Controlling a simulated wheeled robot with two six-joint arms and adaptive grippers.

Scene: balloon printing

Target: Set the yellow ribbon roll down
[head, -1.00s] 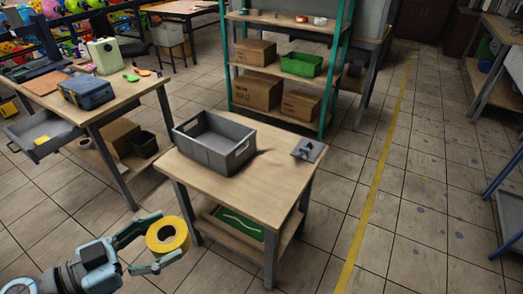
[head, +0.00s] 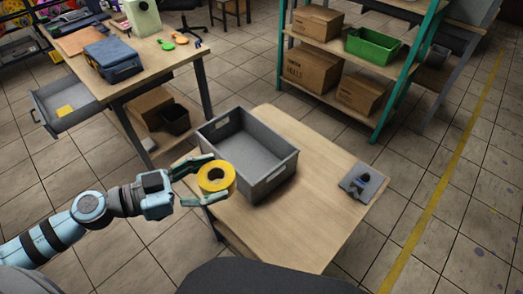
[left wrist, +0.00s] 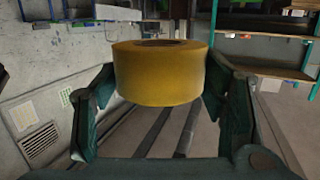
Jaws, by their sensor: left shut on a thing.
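The yellow ribbon roll (head: 216,179) is held between the fingers of my left gripper (head: 207,181), with its central hole facing up in the head view. It appears above the near left part of the wooden table (head: 310,215), beside the grey bin; whether it touches the tabletop I cannot tell. The roll also shows in the left wrist view (left wrist: 160,75), upright between the two green fingers. My right gripper is not in view.
An empty grey bin (head: 275,180) stands on the table just right of the roll. A grey plate with a dark fixture (head: 362,184) lies at the table's right. The front middle of the tabletop is clear. A workbench (head: 150,72) with an open drawer (head: 75,125) is at left.

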